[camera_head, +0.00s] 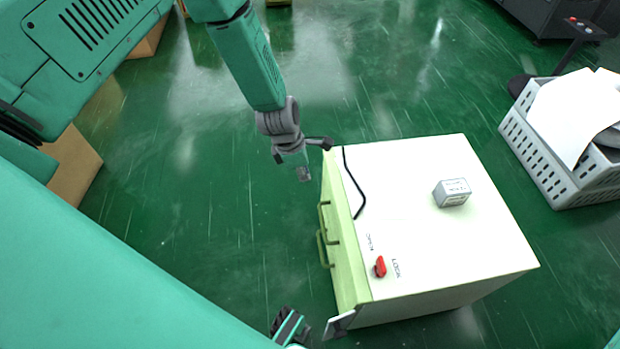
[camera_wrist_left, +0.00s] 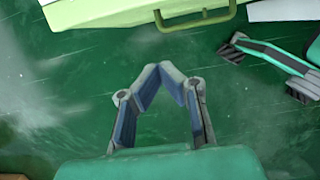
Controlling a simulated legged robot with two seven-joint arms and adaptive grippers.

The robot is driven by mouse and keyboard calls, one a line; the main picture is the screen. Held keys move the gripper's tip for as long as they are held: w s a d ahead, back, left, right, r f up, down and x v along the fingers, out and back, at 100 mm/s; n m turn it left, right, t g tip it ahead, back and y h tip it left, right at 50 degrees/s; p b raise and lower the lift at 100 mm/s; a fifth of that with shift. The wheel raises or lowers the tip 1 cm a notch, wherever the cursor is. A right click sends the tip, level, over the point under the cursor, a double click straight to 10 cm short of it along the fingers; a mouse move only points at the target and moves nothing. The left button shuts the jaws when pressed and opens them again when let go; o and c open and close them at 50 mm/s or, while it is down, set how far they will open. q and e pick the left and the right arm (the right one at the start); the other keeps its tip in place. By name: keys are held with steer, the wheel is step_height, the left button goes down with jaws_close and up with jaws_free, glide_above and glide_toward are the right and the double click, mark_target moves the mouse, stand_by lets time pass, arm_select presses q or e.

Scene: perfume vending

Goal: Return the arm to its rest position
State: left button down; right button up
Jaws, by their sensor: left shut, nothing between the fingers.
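My left arm comes in from the upper left in the head view. Its gripper (camera_head: 303,173) hangs over the green floor, just left of the pale cabinet (camera_head: 430,240). In the left wrist view the left gripper (camera_wrist_left: 172,72) has its fingertips together with nothing between them.
The cabinet has green front handles (camera_head: 324,235) facing left, a red knob (camera_head: 380,267) and a small grey box (camera_head: 452,192) on top. A grey crate (camera_head: 540,150) stands at right. Cardboard (camera_head: 75,168) lies at left.

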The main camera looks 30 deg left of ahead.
arm_select(q)
steer(key=s+a+r+m+y+p, duration=0.1)
steer(key=s+r+m+p, duration=0.1)
steer(key=s+m, duration=1.1)
steer(key=s+a+r+m+g+y+p, duration=0.1)
steer(key=s+r+m+p, duration=0.2)
steer(key=s+m, duration=1)
step_height(320, 180, up, 2)
steer(key=shift+s+p, duration=0.3)
steer(key=shift+s, duration=0.9)
